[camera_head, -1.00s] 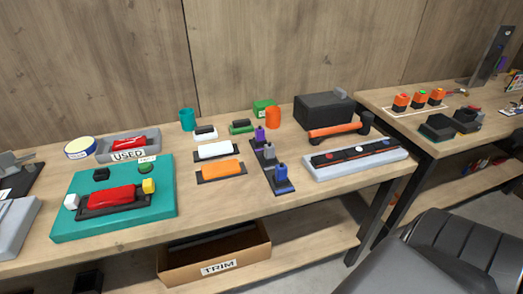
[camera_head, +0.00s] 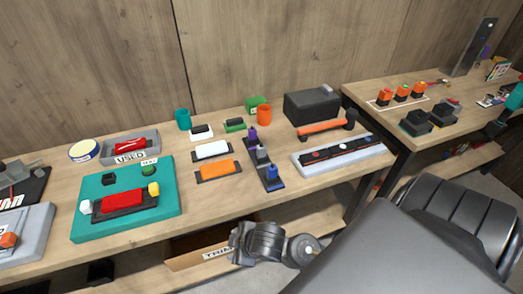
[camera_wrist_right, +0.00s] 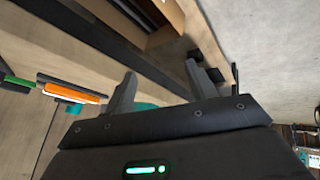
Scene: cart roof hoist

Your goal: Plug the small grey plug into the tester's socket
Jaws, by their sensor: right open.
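A dark rack (camera_head: 277,185) on the bench holds a purple upright piece (camera_head: 252,136), a small grey one (camera_head: 262,155) and a blue one (camera_head: 271,172); the grey one looks like the small grey plug. To its right lies a long light-grey unit (camera_head: 374,160) with a black top and coloured spots, possibly the tester; I cannot make out a socket. My right gripper (camera_wrist_right: 158,88) is open in the right wrist view, its two fingers apart with no plug visible between them, near the bench's front edge. My left gripper is not in view.
A black box (camera_head: 312,106) and an orange-handled tool (camera_head: 322,127) lie behind the grey unit. Orange (camera_head: 217,169) and white (camera_head: 212,150) blocks sit left of the rack. A teal board (camera_head: 90,228) is further left.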

